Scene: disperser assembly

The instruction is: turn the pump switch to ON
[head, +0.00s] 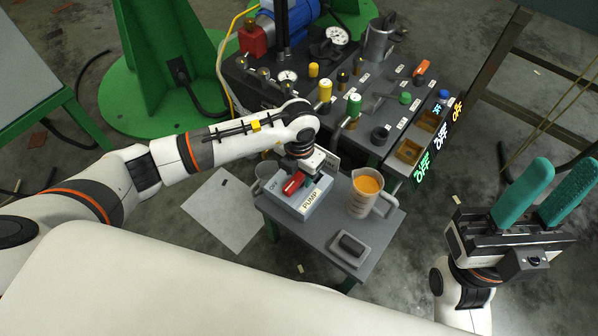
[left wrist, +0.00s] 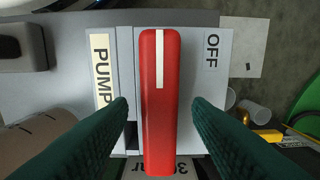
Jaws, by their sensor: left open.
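The pump switch is a pale grey box (head: 312,187) with a red handle (head: 293,183) on the small grey table. In the left wrist view the handle (left wrist: 160,110) runs up the picture with a white line at its top end, between the PUMP label (left wrist: 103,68) on the left and the OFF label (left wrist: 212,50) on the right. No ON label is readable. My left gripper (left wrist: 158,104) is open, its green fingers on either side of the handle, with visible gaps. My right gripper (head: 540,195) is open and empty, at the right, away from the switch.
A measuring jug (head: 364,194) of orange liquid stands right of the switch. A grey tray with a dark block (head: 351,245) lies at the table's front. The bench (head: 375,112) with valves and gauges is behind. A green stand (head: 165,75) is at the back left.

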